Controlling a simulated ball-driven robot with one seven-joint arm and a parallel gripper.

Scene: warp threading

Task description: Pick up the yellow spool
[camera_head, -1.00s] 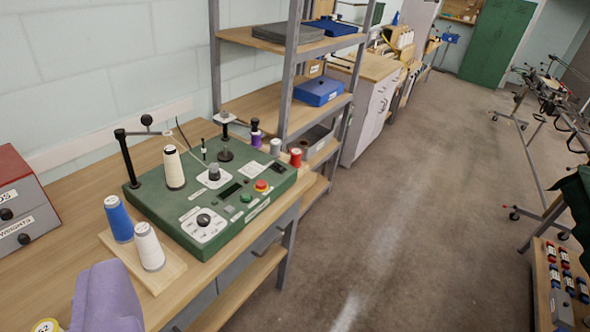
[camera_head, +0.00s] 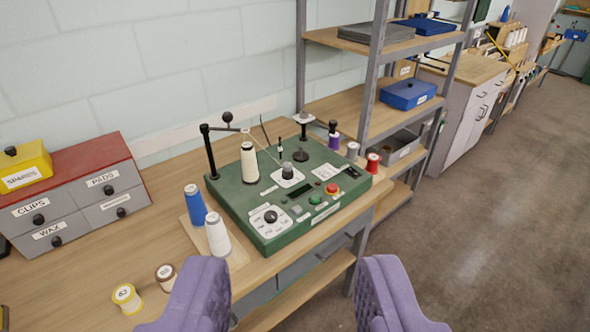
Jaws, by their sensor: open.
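The yellow spool (camera_head: 127,298) stands on the wooden bench at the lower left, with a yellow rim and a white label that seems to read 62. A brown spool (camera_head: 166,277) stands just right of it. My gripper (camera_head: 296,290) shows as two purple padded fingers at the bottom of the view, wide apart with nothing between them. The left finger is nearer the spools, and the yellow spool is to its left, clear of the gap between the fingers.
A green winding machine (camera_head: 270,222) holds a cream cone on the bench (camera_head: 105,262). Blue (camera_head: 195,205) and white (camera_head: 217,235) cones stand on a board beside it. A grey drawer cabinet (camera_head: 75,215) with a red top is at left. Metal shelving (camera_head: 372,100) rises behind. Open floor lies at right.

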